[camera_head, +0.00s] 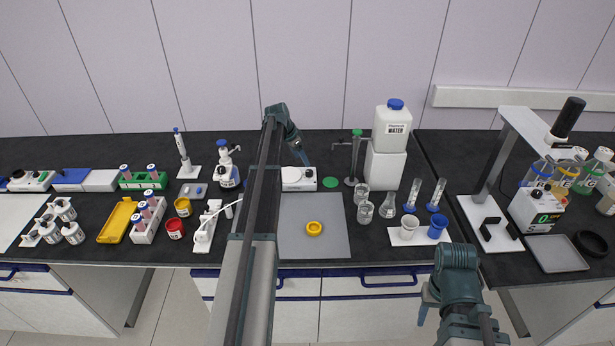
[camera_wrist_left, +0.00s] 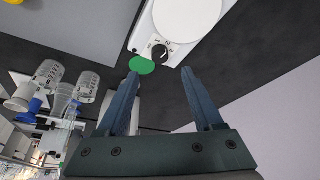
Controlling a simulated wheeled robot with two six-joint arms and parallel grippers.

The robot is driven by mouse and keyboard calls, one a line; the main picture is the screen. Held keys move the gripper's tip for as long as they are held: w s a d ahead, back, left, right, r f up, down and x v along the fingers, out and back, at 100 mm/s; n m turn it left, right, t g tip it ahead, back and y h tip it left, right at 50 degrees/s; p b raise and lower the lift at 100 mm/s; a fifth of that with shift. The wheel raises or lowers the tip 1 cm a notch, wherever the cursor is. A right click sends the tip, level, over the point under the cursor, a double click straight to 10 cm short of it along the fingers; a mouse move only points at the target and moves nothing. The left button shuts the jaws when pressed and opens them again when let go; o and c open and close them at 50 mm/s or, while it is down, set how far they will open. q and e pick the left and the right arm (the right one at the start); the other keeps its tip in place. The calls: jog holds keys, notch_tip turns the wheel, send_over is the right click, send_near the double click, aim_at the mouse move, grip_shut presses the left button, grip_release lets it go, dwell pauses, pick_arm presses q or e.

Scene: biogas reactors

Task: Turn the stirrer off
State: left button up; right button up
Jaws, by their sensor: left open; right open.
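The stirrer (camera_head: 293,184) is a low white box behind the grey mat in the head view. Its round white plate (camera_wrist_left: 185,14) and black front knob (camera_wrist_left: 160,52) fill the top of the left wrist view. The knob carries a light pointer mark. My left gripper (camera_wrist_left: 160,74) is open and empty, with the knob just beyond and between its two fingertips, apart from it. In the head view my left gripper (camera_head: 303,160) hangs over the stirrer's back, and my arm hides its left side. My right gripper (camera_head: 427,303) is open and empty in front of the bench edge.
A green disc (camera_head: 330,182) lies right of the stirrer, beside a stand with a green top (camera_head: 356,150). White water containers (camera_head: 386,165) and several glass beakers (camera_head: 365,212) stand further right.

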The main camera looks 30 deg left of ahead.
aim_at(309, 171)
pick_arm(q)
jog(key=b+x, duration=0.6)
jog(key=x, duration=0.2)
jog(key=shift+w+f+b, duration=0.1)
jog(key=shift+f+b, duration=0.05)
jog(key=shift+b, duration=0.15)
grip_shut()
